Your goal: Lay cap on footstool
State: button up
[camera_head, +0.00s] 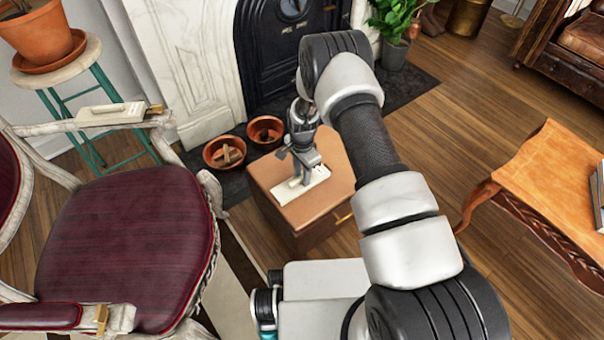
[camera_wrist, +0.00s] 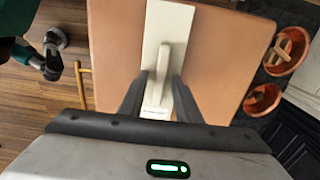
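No cap shows in either view. The footstool seems to be the low tan-topped box (camera_head: 275,177) with a brass handle in front of the fireplace; its top also fills the middle of the wrist view (camera_wrist: 218,62). A cream flat board with a raised handle (camera_head: 316,184), like a plasterer's float, lies flat on it. In the wrist view the board (camera_wrist: 170,22) runs up the picture under my fingers. My gripper (camera_wrist: 160,77) points down, its fingers on either side of the board's handle, with gaps showing. The handle's lower end is partly hidden.
A similar cream float (camera_head: 112,113) lies on the arm of the red armchair (camera_head: 130,240) at left. Two terracotta bowls (camera_head: 224,152) (camera_head: 266,131) stand behind the footstool. A wooden table (camera_head: 545,185) stands at right, with clear floor between.

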notch_tip(320, 180, up, 29)
jog(key=d+n+t+p, duration=0.1)
jog(key=d+n+p, duration=0.1)
jog(key=p, duration=0.1)
jog(key=s+d+r+n+t, duration=0.1)
jog(key=s+d+r+n, duration=0.15)
jog(key=r, duration=0.45)
jog(key=s+d+r+n+t, duration=0.1)
jog(key=s+r, duration=0.3)
jog(key=r, duration=0.4)
jog(key=s+d+r+n+t, duration=0.1)
jog(key=s+r+n, duration=0.1)
jog(key=s, duration=0.5)
jog(key=s+d+r+n, duration=0.1)
jog(key=s+d+r, duration=0.1)
jog(key=s+r, duration=0.3)
jog(key=s+d+r+n+t, duration=0.1)
jog(key=s+d+r+n, duration=0.1)
jog(key=s, duration=0.8)
jog(key=shift+s+d+r+n+t, duration=0.15)
jog(key=shift+d+r+n+t, duration=0.15)
jog(key=shift+r, duration=0.5)
jog(key=shift+a, duration=0.25)
